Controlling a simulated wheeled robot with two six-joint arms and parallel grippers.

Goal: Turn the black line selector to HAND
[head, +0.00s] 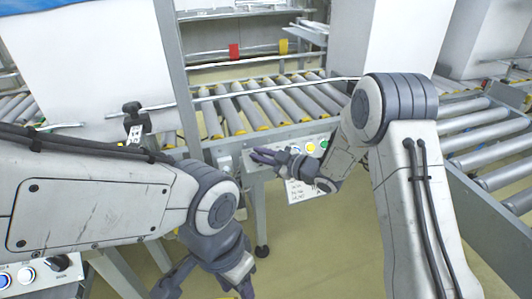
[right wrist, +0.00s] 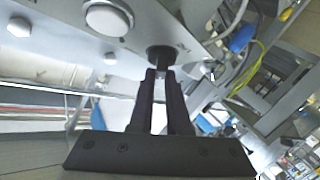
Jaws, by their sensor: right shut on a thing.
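The black line selector (right wrist: 160,56) is a dark round knob on a grey panel, seen in the right wrist view. My right gripper (right wrist: 161,74) is shut on it, with both dark fingers at its front. The lettering beside the knob is too blurred to read, so I cannot tell its position. In the head view my right gripper (head: 258,155) reaches the left end of the control box, where the fingers hide the selector. My left gripper (head: 203,289) hangs low at the bottom edge, fingers apart, with the tips partly cut off.
Roller conveyors (head: 265,105) lie behind. Another panel with a black knob (head: 58,263) is at lower left. Open floor (head: 315,245) lies between my arms.

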